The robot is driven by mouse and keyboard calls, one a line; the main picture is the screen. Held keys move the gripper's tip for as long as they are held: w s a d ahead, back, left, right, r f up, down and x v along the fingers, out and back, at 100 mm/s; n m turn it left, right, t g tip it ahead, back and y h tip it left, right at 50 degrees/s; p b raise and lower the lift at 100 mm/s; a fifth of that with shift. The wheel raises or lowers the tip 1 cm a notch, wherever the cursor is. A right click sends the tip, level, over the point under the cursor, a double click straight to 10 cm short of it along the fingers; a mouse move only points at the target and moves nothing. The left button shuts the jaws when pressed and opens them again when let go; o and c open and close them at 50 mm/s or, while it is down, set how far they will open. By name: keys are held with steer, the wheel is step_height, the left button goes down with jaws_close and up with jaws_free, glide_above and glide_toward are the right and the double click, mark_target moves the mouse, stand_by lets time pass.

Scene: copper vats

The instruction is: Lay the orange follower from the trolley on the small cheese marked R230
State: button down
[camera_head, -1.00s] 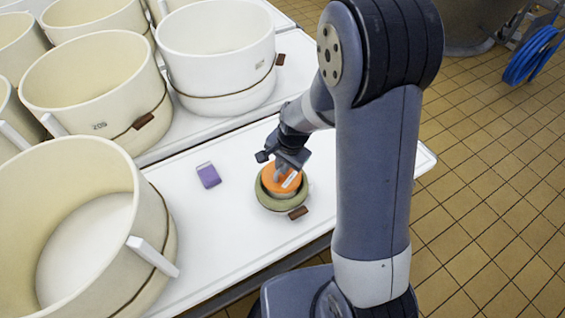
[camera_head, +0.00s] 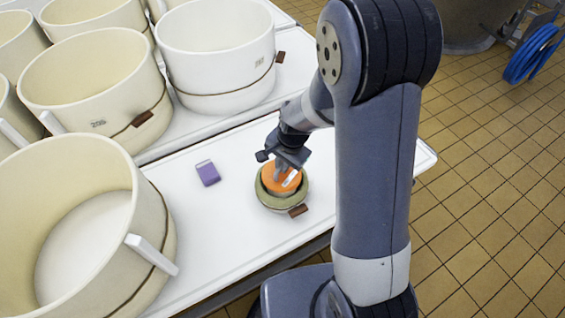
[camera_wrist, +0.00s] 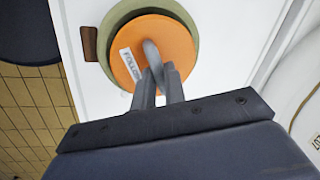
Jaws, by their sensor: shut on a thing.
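The orange follower (camera_head: 282,180) is a round disc with a white label and a pale upright handle; the label also shows in the wrist view on the follower (camera_wrist: 178,48). My gripper (camera_wrist: 158,76) is shut on its handle. The follower sits at or just over the opening of a small round green mould (camera_head: 283,204), whose rim shows around it (camera_wrist: 112,22). I cannot tell whether the follower rests on what is inside. A brown tag (camera_head: 298,211) is on the mould's side. No R230 marking is readable.
The mould stands on a white table (camera_head: 225,235). A purple block (camera_head: 208,173) lies to its left. Large cream moulds (camera_head: 75,225) stand at the left and behind (camera_head: 215,55). Tiled floor is at the right.

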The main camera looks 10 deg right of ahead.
steer(key=shift+f+b, duration=0.5)
steer(key=shift+f, duration=0.2)
stand_by(0.3)
steer(key=c, duration=1.4)
jaws_free()
step_height(320, 180, up, 7)
steer(key=p, duration=0.6)
steer(key=shift+f, duration=0.15)
step_height(320, 180, down, 7)
steer(key=b, duration=0.6)
